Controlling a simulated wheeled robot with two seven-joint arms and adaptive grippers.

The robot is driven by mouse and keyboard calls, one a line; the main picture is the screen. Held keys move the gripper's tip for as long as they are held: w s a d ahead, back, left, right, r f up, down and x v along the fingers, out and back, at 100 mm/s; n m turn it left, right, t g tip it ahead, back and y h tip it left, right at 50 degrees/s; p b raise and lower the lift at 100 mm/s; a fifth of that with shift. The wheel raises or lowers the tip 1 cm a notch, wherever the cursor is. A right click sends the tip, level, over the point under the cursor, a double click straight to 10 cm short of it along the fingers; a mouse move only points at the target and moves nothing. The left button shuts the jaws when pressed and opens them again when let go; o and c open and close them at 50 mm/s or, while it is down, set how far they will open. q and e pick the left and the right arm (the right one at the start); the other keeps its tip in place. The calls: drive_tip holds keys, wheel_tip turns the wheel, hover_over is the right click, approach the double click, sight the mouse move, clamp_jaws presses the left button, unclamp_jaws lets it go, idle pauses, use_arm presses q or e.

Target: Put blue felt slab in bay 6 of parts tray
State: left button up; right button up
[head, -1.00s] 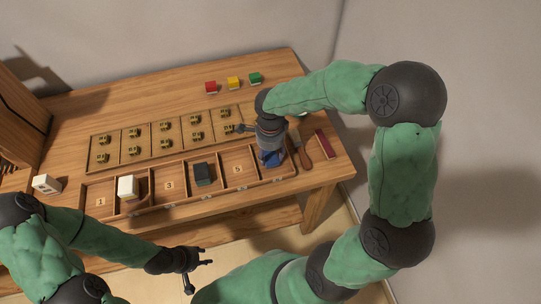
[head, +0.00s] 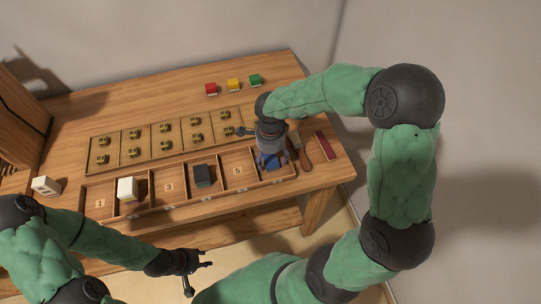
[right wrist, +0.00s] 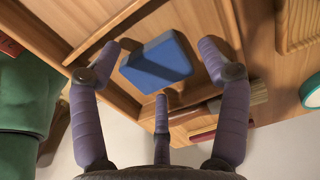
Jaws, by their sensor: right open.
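The blue felt slab (right wrist: 157,62) lies in the rightmost bay of the wooden parts tray (right wrist: 103,32), seen in the right wrist view. In the head view a small part of the slab (head: 271,164) shows below my right gripper (head: 270,155). My right gripper (right wrist: 160,75) is open just above the slab, its fingers spread around it and apart from it. The bay's number is hidden, but it is the one right of bay 5. My left gripper (head: 200,259) hangs in front of the table, empty, with its fingers apart.
A white block (head: 127,189) and a dark block (head: 203,174) sit in other bays. A white box (head: 46,185) stands left of the tray. A brush (head: 301,153) and a dark red bar (head: 322,145) lie to the right. Red, yellow and green blocks stand at the back.

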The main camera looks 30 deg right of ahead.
sight(270, 159)
wheel_tip(270, 159, up, 12)
drive_tip(key=p, duration=0.3)
drive_tip(key=shift+p, duration=0.4)
